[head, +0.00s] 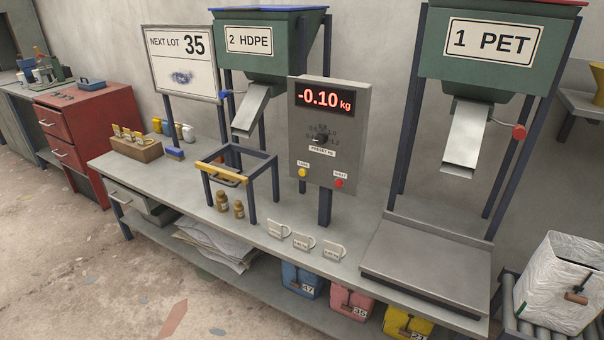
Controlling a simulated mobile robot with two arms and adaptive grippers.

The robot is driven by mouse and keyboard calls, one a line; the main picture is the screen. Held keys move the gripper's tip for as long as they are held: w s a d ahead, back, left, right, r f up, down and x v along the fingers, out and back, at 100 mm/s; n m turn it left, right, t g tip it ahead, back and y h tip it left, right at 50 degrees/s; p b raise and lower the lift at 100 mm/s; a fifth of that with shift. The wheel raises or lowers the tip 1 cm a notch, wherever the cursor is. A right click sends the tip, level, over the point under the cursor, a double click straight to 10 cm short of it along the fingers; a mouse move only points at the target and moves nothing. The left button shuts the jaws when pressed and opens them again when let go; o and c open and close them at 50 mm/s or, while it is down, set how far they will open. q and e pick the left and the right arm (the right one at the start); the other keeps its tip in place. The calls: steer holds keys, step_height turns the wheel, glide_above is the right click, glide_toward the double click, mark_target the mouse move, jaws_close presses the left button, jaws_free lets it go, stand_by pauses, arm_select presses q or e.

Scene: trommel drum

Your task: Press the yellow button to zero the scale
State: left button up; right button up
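A grey control box (331,130) stands on a post at the middle of the workbench. Its red display (324,99) reads -0.10 kg. A dark knob (321,138) sits below the display. The small yellow button (302,172) is at the box's lower left, under a small label. A red button (339,183) is at the lower right. The scale's flat metal platform (425,262) lies on the right end of the bench and looks empty. Neither of my grippers shows in the head view.
A dark frame with a yellow bar (221,173) stands left of the box. Green hoppers (493,45) with metal chutes rise behind.

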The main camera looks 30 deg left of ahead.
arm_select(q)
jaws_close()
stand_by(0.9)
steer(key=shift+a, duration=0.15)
